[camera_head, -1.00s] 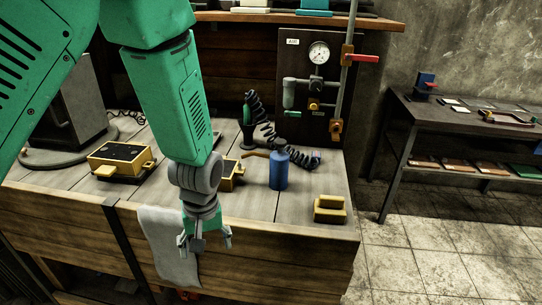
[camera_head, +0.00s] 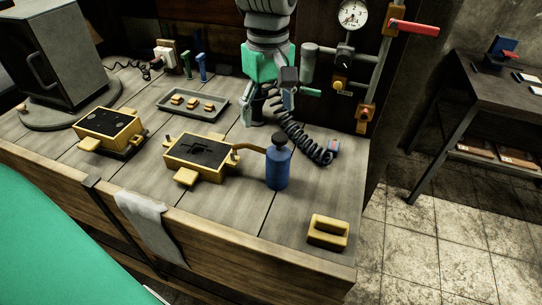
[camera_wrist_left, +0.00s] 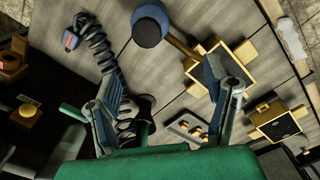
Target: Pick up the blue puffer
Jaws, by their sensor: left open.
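The blue puffer (camera_head: 278,170), a blue bottle with a dark top and a tan spout pointing left, stands upright on the wooden bench. It also shows at the top of the left wrist view (camera_wrist_left: 147,33). My left gripper (camera_head: 268,104) is behind it in the head view, over the back of the bench by the black coiled hose. Its two fingers (camera_wrist_left: 163,70) are spread wide in the left wrist view with nothing held between them. The puffer is apart from the fingers. My right gripper is not in view.
A yellow mould box (camera_head: 199,153) sits just left of the puffer, near its spout. A yellow block (camera_head: 328,232) lies in front right. A grey tray (camera_head: 167,113) holds small orange pieces. The coiled hose (camera_head: 297,137) and gauge panel (camera_head: 352,15) are behind. Bare bench lies in front.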

